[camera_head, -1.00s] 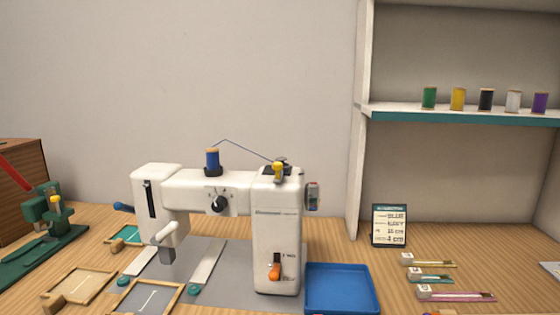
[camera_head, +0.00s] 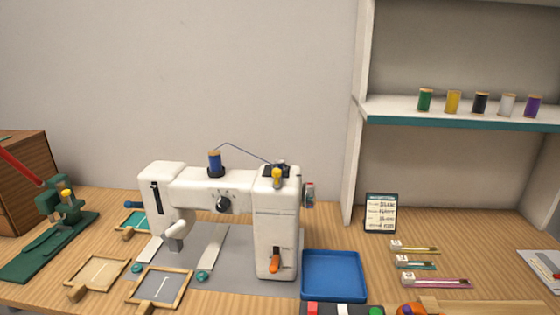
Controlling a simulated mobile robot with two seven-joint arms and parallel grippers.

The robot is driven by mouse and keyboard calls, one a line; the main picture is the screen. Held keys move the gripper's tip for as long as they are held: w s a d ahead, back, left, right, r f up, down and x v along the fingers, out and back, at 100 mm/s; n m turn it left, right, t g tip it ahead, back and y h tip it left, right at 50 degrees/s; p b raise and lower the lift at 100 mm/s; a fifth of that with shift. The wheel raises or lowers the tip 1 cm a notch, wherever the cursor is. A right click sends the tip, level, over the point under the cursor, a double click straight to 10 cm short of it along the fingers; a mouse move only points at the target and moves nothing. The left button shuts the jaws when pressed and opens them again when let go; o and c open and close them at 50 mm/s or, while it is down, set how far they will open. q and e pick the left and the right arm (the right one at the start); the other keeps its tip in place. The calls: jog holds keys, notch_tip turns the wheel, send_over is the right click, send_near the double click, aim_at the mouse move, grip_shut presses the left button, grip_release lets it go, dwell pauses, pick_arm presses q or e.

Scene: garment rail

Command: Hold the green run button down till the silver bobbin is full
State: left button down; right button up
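A white sewing machine (camera_head: 275,225) stands on the wooden table. Neither of my grippers is in view.
A blue tray (camera_head: 334,275) lies right of the machine. A note card (camera_head: 381,213) stands behind several small labelled packets (camera_head: 436,282). Wooden frames (camera_head: 160,288) lie front left, near a green clamp-like tool (camera_head: 62,205). Several spools stand on the shelf (camera_head: 460,114).

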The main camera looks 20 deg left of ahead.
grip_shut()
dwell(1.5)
